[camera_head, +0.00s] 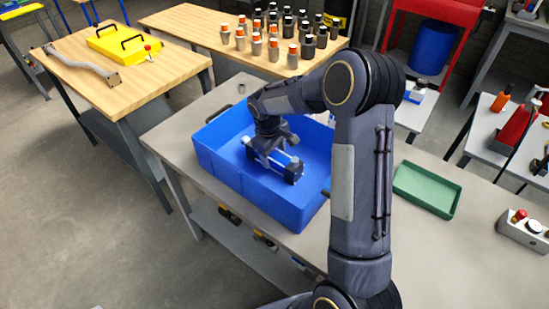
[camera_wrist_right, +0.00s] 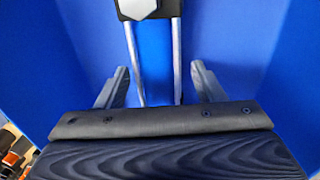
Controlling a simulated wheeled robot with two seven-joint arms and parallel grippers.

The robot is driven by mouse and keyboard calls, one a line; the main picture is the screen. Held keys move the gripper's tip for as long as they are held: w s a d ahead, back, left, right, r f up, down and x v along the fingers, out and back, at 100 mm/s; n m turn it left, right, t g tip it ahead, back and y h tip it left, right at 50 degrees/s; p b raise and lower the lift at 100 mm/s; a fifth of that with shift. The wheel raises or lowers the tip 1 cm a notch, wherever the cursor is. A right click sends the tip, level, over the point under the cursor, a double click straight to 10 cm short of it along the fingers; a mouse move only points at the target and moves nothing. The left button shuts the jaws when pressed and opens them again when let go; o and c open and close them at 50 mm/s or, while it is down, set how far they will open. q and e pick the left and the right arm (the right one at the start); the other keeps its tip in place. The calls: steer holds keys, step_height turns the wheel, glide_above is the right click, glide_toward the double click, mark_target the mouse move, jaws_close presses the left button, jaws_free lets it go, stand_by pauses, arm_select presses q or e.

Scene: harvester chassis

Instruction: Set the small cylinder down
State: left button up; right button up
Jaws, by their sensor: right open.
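The small cylinder (camera_head: 293,173) has dark end blocks and silver rods. It lies inside the blue bin (camera_head: 215,165), seemingly on its floor. In the right wrist view, a dark end block with a pale face (camera_wrist_right: 150,8) and two silver rods show. My right gripper (camera_head: 268,150) reaches down into the bin over the cylinder. Its two fingers (camera_wrist_right: 160,70) stand apart, one on each side of the rods, with visible gaps. The near end of the cylinder is hidden behind the gripper body in the wrist view. My left gripper is not in view.
The bin walls surround my right gripper closely. The bin stands on a grey table (camera_head: 455,250) with a green tray (camera_head: 428,190) to the right. A wooden table behind holds several dark and orange-topped parts (camera_head: 275,48). A yellow case (camera_head: 124,44) sits at the left.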

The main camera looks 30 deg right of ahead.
mark_target(271, 160)
step_height(271, 160, up, 9)
steer(key=a, duration=0.1)
steer(key=s+a+r+m+t+y, duration=0.1)
steer(key=s+a+r+y, duration=0.15)
steer(key=s, duration=0.45)
steer(key=s+a+r+m+t+y, duration=0.15)
steer(key=s+r, duration=0.25)
steer(key=s, duration=0.4)
steer(key=s+a+f+m+t+y, duration=0.1)
steer(key=s+a, duration=0.5)
steer(key=s, duration=0.7)
steer(key=shift+s+f+m+t, duration=0.3)
steer(key=shift+f+m+t, duration=0.35)
steer(key=shift+m, duration=0.6)
steer(key=shift+r, duration=0.15)
